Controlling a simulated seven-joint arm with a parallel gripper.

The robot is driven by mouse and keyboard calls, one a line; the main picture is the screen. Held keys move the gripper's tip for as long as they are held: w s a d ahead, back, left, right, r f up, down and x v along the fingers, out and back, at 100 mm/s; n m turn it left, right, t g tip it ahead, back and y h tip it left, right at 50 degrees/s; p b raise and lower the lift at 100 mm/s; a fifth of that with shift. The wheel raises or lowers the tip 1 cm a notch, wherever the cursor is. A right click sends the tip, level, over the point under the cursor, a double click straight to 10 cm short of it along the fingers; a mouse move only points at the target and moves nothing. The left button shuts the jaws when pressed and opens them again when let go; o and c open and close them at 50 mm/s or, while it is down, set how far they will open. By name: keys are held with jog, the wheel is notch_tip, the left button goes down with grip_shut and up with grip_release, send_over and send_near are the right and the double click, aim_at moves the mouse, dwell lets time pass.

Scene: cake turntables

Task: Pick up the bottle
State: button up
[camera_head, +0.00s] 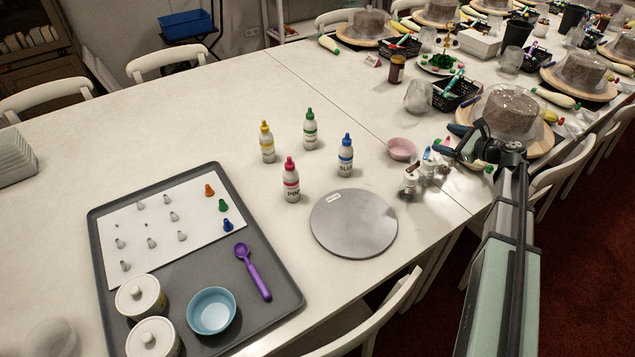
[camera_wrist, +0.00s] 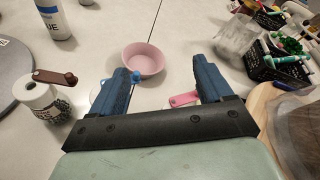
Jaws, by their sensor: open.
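Several white squeeze bottles stand upright on the table in the head view: a yellow-capped one (camera_head: 267,143), a green-capped one (camera_head: 310,130), a pink-capped one (camera_head: 291,182) and a blue-capped one (camera_head: 345,157). The blue-labelled bottle (camera_wrist: 55,20) shows partly at the top left of the wrist view, its top cut off. My gripper (camera_head: 452,141) is right of all these bottles, over the table's right part. Its blue fingers (camera_wrist: 167,82) are open and apart. Small white jars (camera_head: 411,181) stand below or beside it, one with a brown top (camera_wrist: 42,100) left of the fingers.
A pink bowl (camera_wrist: 143,60) lies beyond my fingers. A grey turntable (camera_head: 354,224) and a dark tray (camera_head: 265,308) are to the left. A covered cake (camera_head: 508,112) and a black basket (camera_head: 455,95) crowd the right. The table's left back is clear.

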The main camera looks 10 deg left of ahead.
jog(key=s+a+n+g+y, duration=0.1)
jog(key=s+a+g+y, duration=0.15)
jog(key=a, duration=0.45)
jog(key=s+a+n+g+y, duration=0.1)
jog(key=s+a, duration=0.3)
jog(key=a, duration=0.3)
jog(key=n+g+y, duration=0.1)
jog(key=g+y, duration=0.3)
jog(key=g, duration=0.2)
send_near(284, 178)
jog(key=shift+h, duration=0.25)
jog(key=w+d, duration=0.1)
jog(key=w+d+f, duration=0.1)
jog(key=d, duration=0.1)
jog(key=shift+w+d, duration=0.25)
jog(key=shift+d, duration=0.05)
jog(key=shift+a+f, duration=0.2)
jog(key=shift+f, duration=0.3)
jog(key=a, duration=0.8)
jog(key=shift+s, duration=0.1)
jog(key=shift+s+a+r, duration=0.1)
jog(key=shift+a, duration=1.35)
jog(key=shift+s+a+r, duration=0.1)
jog(key=shift+s+a, duration=0.05)
jog(key=shift+a, duration=1.3)
jog(key=shift+c, duration=0.4)
jog(key=c, duration=1)
